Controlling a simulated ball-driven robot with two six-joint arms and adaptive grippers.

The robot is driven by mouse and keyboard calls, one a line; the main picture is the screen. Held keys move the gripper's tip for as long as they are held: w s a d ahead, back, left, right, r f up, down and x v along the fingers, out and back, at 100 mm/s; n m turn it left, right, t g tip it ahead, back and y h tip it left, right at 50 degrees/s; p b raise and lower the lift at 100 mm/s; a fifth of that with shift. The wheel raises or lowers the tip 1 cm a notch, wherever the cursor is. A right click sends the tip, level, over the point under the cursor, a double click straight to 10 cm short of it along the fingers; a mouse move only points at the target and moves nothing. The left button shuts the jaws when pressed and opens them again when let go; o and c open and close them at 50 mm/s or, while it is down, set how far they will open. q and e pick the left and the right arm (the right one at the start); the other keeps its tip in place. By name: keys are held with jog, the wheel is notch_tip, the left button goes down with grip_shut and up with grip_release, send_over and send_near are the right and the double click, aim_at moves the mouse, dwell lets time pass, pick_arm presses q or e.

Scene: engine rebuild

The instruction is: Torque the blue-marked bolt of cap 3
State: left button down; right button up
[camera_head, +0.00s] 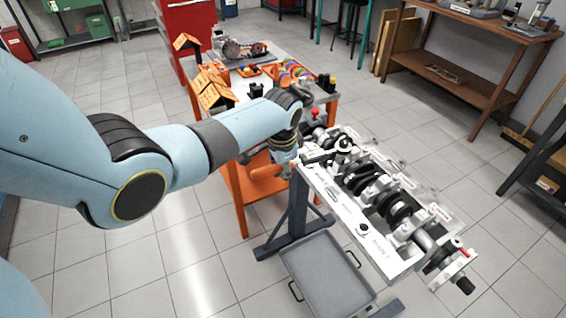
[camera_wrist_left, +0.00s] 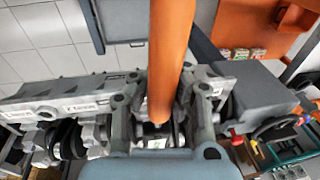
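The engine block (camera_head: 320,195) lies on a stand in the head view, with the crankshaft (camera_head: 398,210) and several pale bearing caps across it. The block also shows in the wrist view (camera_wrist_left: 75,92), with part of the crankshaft (camera_wrist_left: 68,140). I cannot make out a blue mark or tell which cap is number 3. My left gripper (camera_head: 284,152) is at the block's far left end. In the wrist view its fingers (camera_wrist_left: 162,110) are either side of an orange handle (camera_wrist_left: 172,55) and appear closed on it. The tool's working end is hidden. My right gripper is out of view.
An orange-framed table (camera_head: 236,190) behind the block carries wooden house models (camera_head: 213,90) and coloured rings (camera_head: 295,70). A grey tray (camera_head: 325,275) is on the floor under the stand. A brown workbench (camera_head: 480,88) stands back right. Open floor lies in front.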

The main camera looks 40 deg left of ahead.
pick_arm(q)
jog(key=shift+w+a+r+m, duration=0.1)
jog(key=shift+w+a+m, duration=0.4)
jog(key=shift+a, duration=0.2)
jog(key=shift+w+a+m, duration=0.45)
jog(key=shift+a+m, duration=0.05)
jog(key=shift+a, duration=0.15)
dwell(2.8)
jog(key=shift+w+a+m+t+h+b, duration=0.3)
jog(key=shift+w+a+m+b, duration=0.5)
jog(key=shift+a+b, duration=0.15)
dwell(2.9)
